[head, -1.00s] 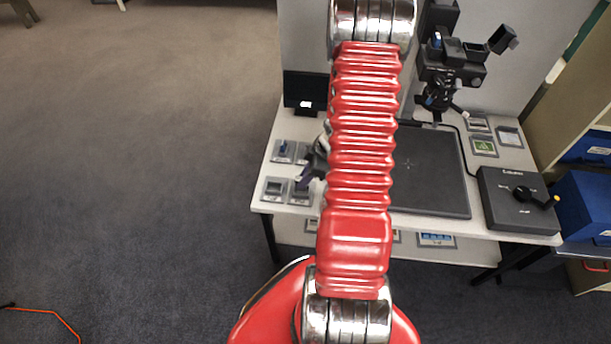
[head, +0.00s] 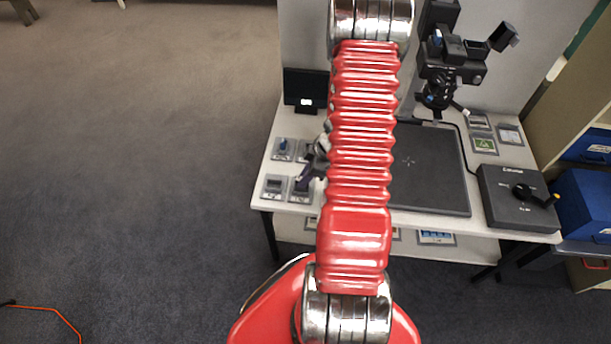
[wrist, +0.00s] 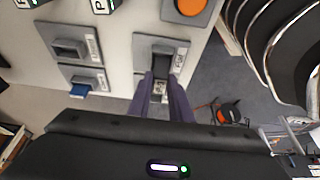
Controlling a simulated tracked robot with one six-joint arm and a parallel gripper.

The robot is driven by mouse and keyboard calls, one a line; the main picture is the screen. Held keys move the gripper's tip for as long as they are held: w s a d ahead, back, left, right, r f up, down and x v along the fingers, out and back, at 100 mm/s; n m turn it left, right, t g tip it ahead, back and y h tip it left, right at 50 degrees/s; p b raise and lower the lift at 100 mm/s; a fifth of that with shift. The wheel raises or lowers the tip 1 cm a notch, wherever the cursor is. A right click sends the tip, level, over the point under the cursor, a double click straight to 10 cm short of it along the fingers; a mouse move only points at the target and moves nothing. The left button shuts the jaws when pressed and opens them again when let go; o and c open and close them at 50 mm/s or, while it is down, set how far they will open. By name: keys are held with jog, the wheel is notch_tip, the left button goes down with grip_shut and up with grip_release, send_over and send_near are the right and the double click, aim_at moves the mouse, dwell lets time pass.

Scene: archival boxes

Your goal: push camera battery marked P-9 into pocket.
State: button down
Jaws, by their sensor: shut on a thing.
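My gripper (wrist: 163,97) has two purple fingers, shut on a small dark block with a pale marked end, the camera battery (wrist: 160,86). The P-9 mark is too small to read. The fingers reach to the near end of a grey pocket holder (wrist: 150,45) with a label strip on its right side. The battery lines up with the dark opening, but I cannot tell how deep it sits. In the head view my gripper (head: 308,177) is over the front left of the table, above the front right holder (head: 300,192) there.
Other grey holders stand beside it, one empty-looking (wrist: 72,48) and one with a blue piece (wrist: 80,90). An orange round button (wrist: 190,6) is nearby. The table (head: 262,160) also bears a dark mat (head: 430,170) and a control box (head: 515,195).

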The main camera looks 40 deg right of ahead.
jog(key=shift+f, duration=0.6)
dwell(0.3)
jog(key=c, duration=1.5)
grip_release()
jog(key=shift+c, duration=0.2)
jog(key=shift+r, duration=0.2)
jog(key=shift+r, duration=2.85)
